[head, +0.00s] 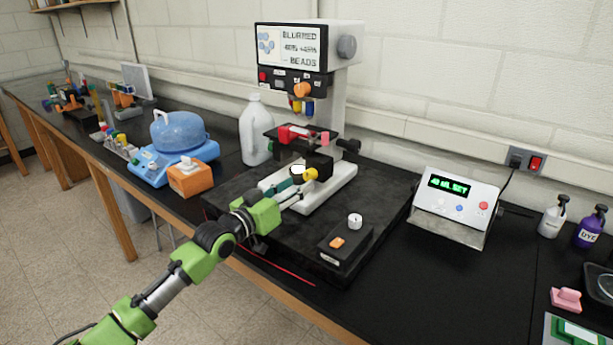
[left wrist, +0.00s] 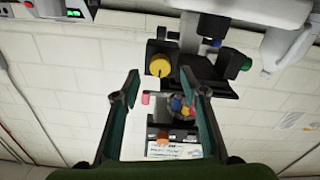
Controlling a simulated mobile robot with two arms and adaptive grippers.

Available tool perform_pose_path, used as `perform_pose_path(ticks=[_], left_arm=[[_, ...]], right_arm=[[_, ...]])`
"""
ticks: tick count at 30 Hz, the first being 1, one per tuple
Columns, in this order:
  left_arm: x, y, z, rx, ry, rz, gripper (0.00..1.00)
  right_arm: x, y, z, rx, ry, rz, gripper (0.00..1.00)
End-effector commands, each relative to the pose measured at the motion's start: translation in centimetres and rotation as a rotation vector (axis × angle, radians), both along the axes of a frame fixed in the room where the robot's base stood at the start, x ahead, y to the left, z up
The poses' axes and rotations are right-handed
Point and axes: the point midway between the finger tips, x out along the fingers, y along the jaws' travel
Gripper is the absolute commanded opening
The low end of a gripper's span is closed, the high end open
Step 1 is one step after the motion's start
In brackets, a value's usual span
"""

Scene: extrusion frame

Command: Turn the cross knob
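A microscope-like device (head: 338,95) stands on a black base plate. A yellow knob (head: 310,174) sticks out low on its stage, facing my left arm. The knob also shows in the left wrist view (left wrist: 160,66), round with a dark mark. No knob is labelled as the cross knob, so I cannot tell for sure which it is. My left gripper (head: 294,192) is close in front of the yellow knob in the head view. In the left wrist view its two green-padded fingers (left wrist: 160,86) are spread wide with nothing held between them. My right gripper is not in view.
A small black box (head: 345,245) with an orange switch sits at the plate's front. A controller with a green display (head: 458,203) stands to the right. A blue device (head: 178,150), an orange box (head: 193,178) and a white jug (head: 256,130) stand left of the microscope.

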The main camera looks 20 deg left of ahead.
Motion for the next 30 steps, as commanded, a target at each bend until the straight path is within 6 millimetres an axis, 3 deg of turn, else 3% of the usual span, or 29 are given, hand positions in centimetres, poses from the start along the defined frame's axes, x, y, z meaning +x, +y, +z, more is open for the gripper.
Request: perform_pose_path(ticks=[3,9,22,26,27,30], left_arm=[[2.0,-0.7,0.2,-0.001,0.000,0.001,0.40],[4.0,-1.4,0.1,-0.001,-0.001,0.000,0.40],[4.6,-1.7,0.0,0.000,0.000,0.000,0.40],[4.6,-1.7,0.0,0.000,0.000,0.000,0.06],[4.6,-1.7,-0.1,0.000,0.000,0.000,0.02],[4.6,-1.6,-0.1,0.000,0.000,0.000,0.02]], right_arm=[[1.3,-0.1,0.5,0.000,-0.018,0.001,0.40],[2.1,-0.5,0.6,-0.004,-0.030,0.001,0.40],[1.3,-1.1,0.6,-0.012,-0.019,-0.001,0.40],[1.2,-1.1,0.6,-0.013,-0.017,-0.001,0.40],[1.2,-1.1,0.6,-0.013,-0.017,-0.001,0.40],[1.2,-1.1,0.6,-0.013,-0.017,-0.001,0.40]])
